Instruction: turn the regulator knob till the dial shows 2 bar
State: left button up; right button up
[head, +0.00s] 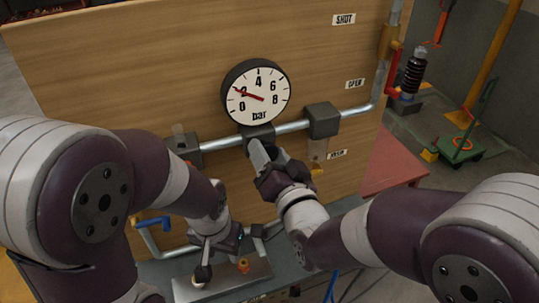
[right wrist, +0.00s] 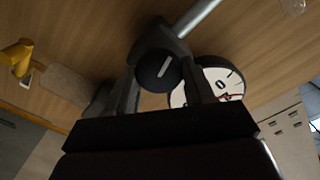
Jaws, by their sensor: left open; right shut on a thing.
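The round white dial (head: 270,110) with a black rim is on the wooden panel, marked 0 to 8 bar. Its red needle lies across the 2 mark. Below it is the dark regulator block (head: 258,131) on the pipe. My right gripper (head: 260,157) reaches up to the regulator and hides the knob in the head view. In the right wrist view the black round knob (right wrist: 157,71), with a pale line on its face, sits between the fingers of my right gripper (right wrist: 162,92). My left gripper (head: 203,274) is low at the left, open, away from the regulator.
The metal pipe (head: 353,111) runs across the panel, with another dark block (head: 322,120) right of the regulator. A blue-handled tap (head: 152,223) is at lower left. A metal plate (head: 240,281) lies under my left gripper. A red surface (head: 398,165) is at right.

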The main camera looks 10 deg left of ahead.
jog(key=o, duration=1)
jog(key=p+v, duration=0.4)
jog(key=v, duration=0.9)
jog(key=shift+d, duration=0.1)
jog(key=shift+w+f, duration=0.1)
jog(key=shift+w, duration=0.05)
